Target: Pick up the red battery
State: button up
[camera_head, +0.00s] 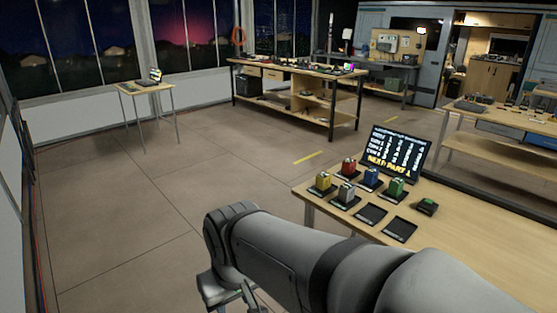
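The red battery (348,166) is a small upright block on the near right table (470,235). It stands at the back of a cluster of similar blocks. A yellow one (323,181) is in front of it to the left, a blue one (371,177) to its right, a grey one (346,193) in front and a green one (396,187) further right. My gripper (242,296) is partly seen at the bottom edge, below my wrist, left of the table and well apart from the battery. Its fingertips are not clear, so I cannot tell its opening.
A screen with text (400,152) stands behind the blocks. Two empty dark trays (370,214) and a small black-green item (427,207) are on the table's front part. A workbench (295,85) and a small laptop table (146,89) stand farther back. The floor at left is clear.

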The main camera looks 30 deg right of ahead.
aim_at(348, 167)
jog(key=z, duration=0.2)
jog(key=i, duration=4.4)
jog(key=z, duration=0.3)
